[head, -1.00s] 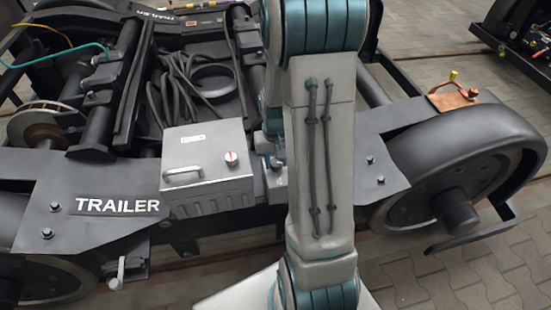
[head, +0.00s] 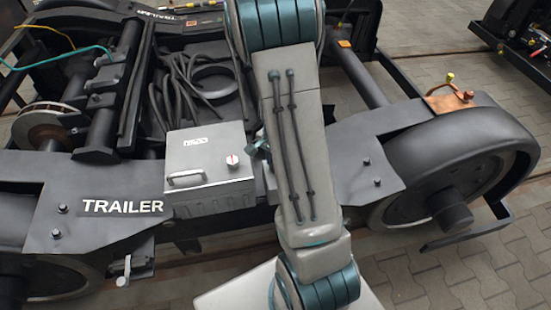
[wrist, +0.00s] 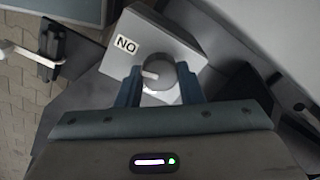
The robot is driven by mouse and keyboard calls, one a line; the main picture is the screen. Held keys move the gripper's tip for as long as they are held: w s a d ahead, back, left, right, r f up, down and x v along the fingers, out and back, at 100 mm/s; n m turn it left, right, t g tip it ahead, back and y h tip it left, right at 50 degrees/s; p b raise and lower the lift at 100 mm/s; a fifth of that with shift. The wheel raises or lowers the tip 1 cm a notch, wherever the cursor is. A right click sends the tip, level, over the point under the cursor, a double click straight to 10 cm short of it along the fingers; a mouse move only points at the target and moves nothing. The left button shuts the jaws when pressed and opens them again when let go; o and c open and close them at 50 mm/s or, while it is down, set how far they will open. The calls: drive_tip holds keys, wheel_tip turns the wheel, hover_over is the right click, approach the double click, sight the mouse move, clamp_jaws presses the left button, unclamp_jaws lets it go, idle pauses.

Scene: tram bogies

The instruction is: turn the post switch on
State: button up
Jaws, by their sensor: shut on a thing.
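In the wrist view, the post switch is a light grey box (wrist: 188,50) with a round grey knob (wrist: 160,80). A white pointer on the knob points left in the picture. A white label (wrist: 126,45) near the knob reads as "NO", which may be "ON" seen upside down. My gripper (wrist: 159,88) has its blue fingers on either side of the knob, shut on it. In the head view my arm hides the gripper and I cannot make out the knob.
The "TRAILER" plate (head: 122,206) is further left. A large black wheel (head: 455,155) stands right. Paving is clear at front right.

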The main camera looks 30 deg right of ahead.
drive_tip(key=shift+r+m+p, duration=0.1)
drive_tip(key=shift+m+p, duration=0.45)
drive_tip(key=shift+m, duration=0.65)
drive_tip(key=shift+w, duration=0.1)
drive_tip(key=o, duration=1)
drive_tip(key=shift+c, duration=0.2)
wheel_tip(320, 180, up, 14)
drive_tip(key=p, duration=0.4)
drive_tip(key=shift+a, duration=0.1)
drive_tip(key=s+a+r+n+t+p, duration=0.1)
drive_tip(key=s+a+r+n+p, duration=0.2)
drive_tip(key=r, duration=0.4)
drive_tip(key=s+a+r+n+t+p, duration=0.1)
drive_tip(key=s+a+r+n+p, duration=0.2)
drive_tip(key=s+a+r+n, duration=0.2)
drive_tip(key=s+a+r+n+p, duration=0.4)
drive_tip(key=r+n, duration=0.4)
drive_tip(key=r, duration=0.3)
drive_tip(key=shift+s+r+t, duration=0.15)
drive_tip(key=shift+s+t, duration=0.15)
drive_tip(key=shift+t, duration=0.1)
